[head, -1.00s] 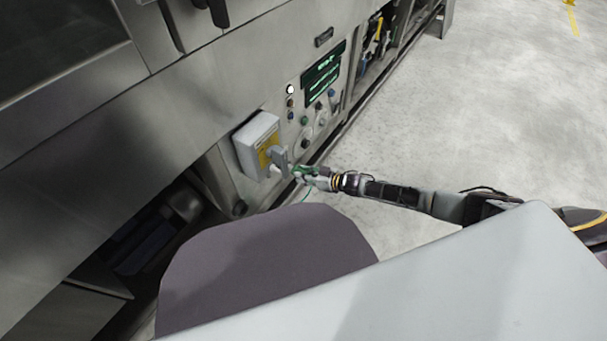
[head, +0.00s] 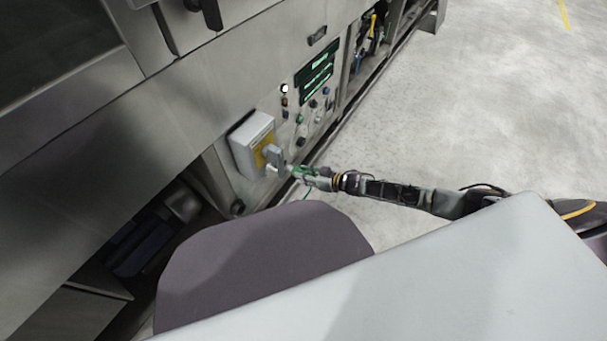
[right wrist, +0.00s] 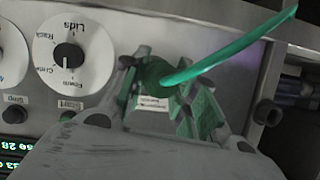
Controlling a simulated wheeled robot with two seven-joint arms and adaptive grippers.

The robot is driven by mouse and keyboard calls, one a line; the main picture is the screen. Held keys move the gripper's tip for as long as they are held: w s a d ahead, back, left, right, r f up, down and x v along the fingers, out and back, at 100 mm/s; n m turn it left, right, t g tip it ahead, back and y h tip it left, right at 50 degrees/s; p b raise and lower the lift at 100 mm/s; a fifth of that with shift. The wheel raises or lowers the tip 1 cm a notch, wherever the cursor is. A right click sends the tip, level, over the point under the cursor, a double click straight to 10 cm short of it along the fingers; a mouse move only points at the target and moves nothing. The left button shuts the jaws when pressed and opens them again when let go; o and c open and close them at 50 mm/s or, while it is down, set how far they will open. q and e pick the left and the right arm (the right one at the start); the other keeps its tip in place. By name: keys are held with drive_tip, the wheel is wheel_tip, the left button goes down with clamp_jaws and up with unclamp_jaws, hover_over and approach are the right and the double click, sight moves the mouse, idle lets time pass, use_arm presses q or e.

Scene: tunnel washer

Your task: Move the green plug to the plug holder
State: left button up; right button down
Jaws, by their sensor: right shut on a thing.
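My right gripper (head: 298,171) is shut on the green plug (right wrist: 153,74) close to the washer's control panel. The plug sits between the fingertips in the right wrist view, with its green cable (right wrist: 228,50) running up and right. In the head view the plug is small and partly covered by the fingers. The right wrist view shows the panel face just behind the plug; I cannot tell whether the plug touches it. I cannot make out a plug holder for certain. My left gripper is not in view.
A grey box with a yellow plate and grey handle (head: 254,146) sticks out from the panel beside my right gripper. A green-lit display (head: 315,74) is above. White dials (right wrist: 71,52) show in the wrist view. Open floor (head: 450,110) lies to the right.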

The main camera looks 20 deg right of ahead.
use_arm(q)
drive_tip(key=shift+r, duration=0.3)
use_arm(e)
drive_tip(key=shift+s+d, duration=0.35)
drive_tip(key=shift+s, duration=0.05)
idle(0.3)
drive_tip(key=shift+s, duration=0.1)
idle(0.9)
